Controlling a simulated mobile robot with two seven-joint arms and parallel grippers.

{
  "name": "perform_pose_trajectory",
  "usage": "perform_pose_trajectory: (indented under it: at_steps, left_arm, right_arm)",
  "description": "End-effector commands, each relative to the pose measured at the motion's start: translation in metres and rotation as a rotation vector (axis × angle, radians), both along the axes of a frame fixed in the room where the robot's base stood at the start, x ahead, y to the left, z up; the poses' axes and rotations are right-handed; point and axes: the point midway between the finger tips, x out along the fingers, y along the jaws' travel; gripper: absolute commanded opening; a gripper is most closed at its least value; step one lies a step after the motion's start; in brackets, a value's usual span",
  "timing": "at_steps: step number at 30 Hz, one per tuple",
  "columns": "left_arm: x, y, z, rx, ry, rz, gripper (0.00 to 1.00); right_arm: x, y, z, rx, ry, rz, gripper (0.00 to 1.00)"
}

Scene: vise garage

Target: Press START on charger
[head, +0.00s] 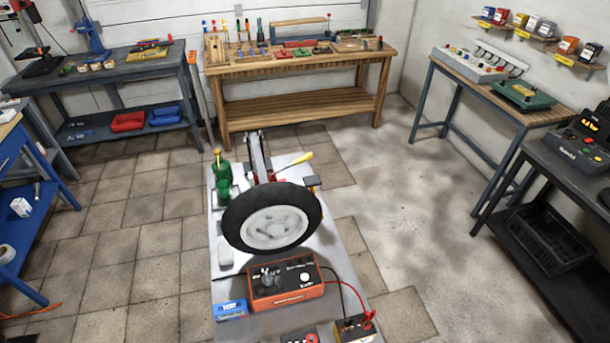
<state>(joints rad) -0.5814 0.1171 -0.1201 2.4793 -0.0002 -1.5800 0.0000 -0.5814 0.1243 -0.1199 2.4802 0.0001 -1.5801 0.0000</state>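An orange-red box with a black front panel, which looks like the charger (288,298), sits on the narrow grey bench (222,262) in front of me. Its panel has a dark knob at the left and a round white button (305,277) at the right. The lettering is too small to read, so I cannot tell which control is START. A dark and a red cable run from its right side to a small battery (352,328) with a red clamp on it. Neither of my grippers is in view.
A wheel (270,225) stands just behind the charger. A black device with an orange display (590,135) stands on the right table. The floor on both sides is mostly clear.

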Motion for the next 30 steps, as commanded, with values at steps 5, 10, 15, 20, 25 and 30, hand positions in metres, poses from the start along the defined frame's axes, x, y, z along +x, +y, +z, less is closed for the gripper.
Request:
perform_pose_trajectory:
  at_steps: [5,10,15,20,25,30]
  left_arm:
    - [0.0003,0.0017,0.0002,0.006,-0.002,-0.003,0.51]
    - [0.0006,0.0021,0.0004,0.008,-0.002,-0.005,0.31]
    - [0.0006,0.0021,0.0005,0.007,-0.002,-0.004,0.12]
    - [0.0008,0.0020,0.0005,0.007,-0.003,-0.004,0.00]
    - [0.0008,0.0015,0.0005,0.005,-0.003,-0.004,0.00]
    - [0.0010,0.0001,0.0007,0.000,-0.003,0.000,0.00]
  right_arm:
    - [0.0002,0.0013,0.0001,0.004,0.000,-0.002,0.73]
    - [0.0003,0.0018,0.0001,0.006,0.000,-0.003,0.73]
    - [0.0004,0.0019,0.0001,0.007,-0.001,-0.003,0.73]
    - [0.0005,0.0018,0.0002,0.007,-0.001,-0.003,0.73]
    - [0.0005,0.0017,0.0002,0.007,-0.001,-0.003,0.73]
    - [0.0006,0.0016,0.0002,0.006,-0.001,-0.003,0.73]
